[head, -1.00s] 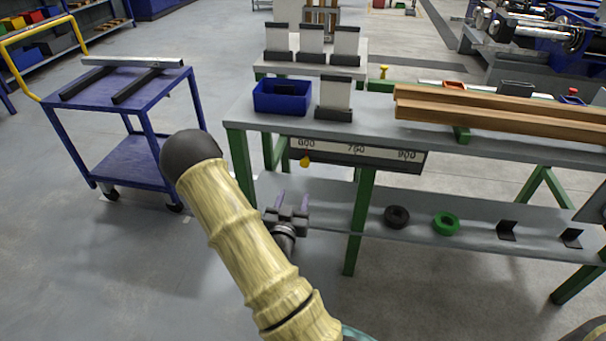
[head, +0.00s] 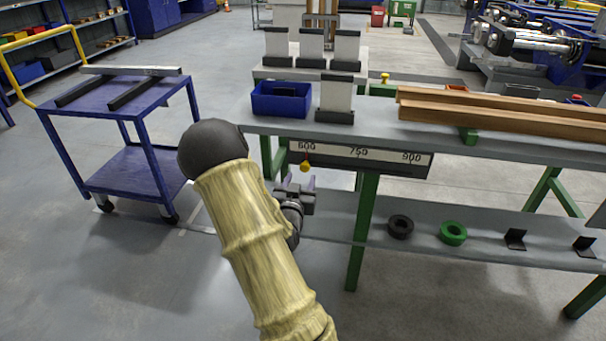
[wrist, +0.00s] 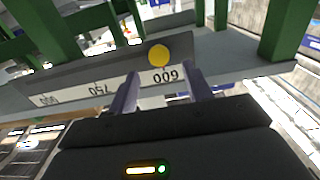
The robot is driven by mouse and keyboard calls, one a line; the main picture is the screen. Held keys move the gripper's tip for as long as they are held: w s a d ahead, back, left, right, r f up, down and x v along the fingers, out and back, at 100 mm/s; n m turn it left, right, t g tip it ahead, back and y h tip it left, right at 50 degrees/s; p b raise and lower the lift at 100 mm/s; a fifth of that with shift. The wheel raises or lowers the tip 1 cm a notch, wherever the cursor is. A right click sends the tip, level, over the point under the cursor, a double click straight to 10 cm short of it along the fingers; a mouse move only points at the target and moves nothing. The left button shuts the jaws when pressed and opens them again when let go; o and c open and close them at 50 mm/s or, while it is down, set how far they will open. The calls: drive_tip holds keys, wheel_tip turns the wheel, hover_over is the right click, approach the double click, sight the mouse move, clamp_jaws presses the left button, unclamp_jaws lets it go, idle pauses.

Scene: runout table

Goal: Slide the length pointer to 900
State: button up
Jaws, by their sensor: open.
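The length scale (head: 385,157) is a white strip in a dark holder on the front edge of the runout table, marked 600, 750 and 900 from left to right. The yellow pointer (head: 305,166) hangs at the 600 mark. In the wrist view the scale (wrist: 75,92) appears upside down, with the yellow pointer (wrist: 159,55) beside the 600 label. My gripper (head: 295,181) is just below the pointer and a little to its left in the head view. In the wrist view its open fingers (wrist: 160,82) stand on either side of the 600 label, with the pointer beyond their tips, apart from them.
The runout table (head: 480,150) has green legs and a lower shelf with a black ring (head: 401,227), a green ring (head: 453,233) and dark brackets. A blue bin (head: 281,100) and wooden beams (head: 500,112) lie on top. A blue cart (head: 110,100) stands left.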

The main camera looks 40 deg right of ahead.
sight(304, 168)
drive_tip(key=x, duration=0.3)
drive_tip(key=shift+w+d, duration=0.45)
drive_tip(key=shift+d, duration=0.25)
drive_tip(key=shift+a, duration=0.1)
clamp_jaws()
